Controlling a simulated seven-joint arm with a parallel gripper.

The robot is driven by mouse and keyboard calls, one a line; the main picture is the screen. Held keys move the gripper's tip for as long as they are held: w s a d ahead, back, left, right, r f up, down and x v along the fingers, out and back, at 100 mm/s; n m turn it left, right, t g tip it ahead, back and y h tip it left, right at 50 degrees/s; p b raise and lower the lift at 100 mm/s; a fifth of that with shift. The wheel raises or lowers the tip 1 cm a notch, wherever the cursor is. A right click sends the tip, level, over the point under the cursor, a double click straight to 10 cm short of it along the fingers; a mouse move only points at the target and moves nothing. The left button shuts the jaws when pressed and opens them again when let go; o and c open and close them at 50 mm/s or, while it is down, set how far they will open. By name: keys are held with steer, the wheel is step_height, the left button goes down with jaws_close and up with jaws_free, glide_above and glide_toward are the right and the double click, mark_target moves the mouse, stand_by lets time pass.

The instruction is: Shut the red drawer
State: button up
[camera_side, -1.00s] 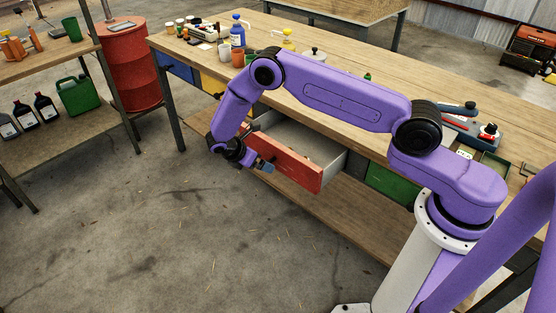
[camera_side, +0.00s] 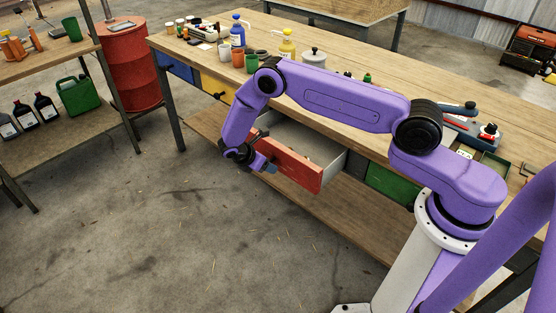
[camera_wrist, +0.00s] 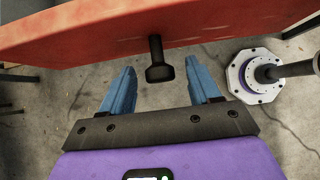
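The red drawer (camera_side: 300,170) stands pulled out from under the workbench, its grey inside showing from above in the side view. In the wrist view its red front (camera_wrist: 225,24) crosses the top of the picture, with a dark handle (camera_wrist: 158,62) sticking out from it. My gripper (camera_wrist: 160,88) is open, its two blue fingers apart, one on each side of the handle. The fingers look clear of the handle and hold nothing. In the side view my gripper (camera_side: 268,165) is close in front of the drawer front, and the handle is hidden there.
The workbench top (camera_side: 330,80) carries cups, bottles and a lidded pot (camera_side: 314,57). A blue drawer, a yellow drawer (camera_side: 215,86) and a green drawer (camera_side: 392,186) are in the same row, shut. A wooden lower shelf lies under the drawer. The floor in front is clear.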

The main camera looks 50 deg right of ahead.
steer(key=c, duration=0.8)
steer(key=shift+o, duration=0.2)
steer(key=shift+d, duration=7.95)
steer(key=o, duration=1.6)
steer(key=shift+a, duration=0.1)
steer(key=shift+v, duration=3.5)
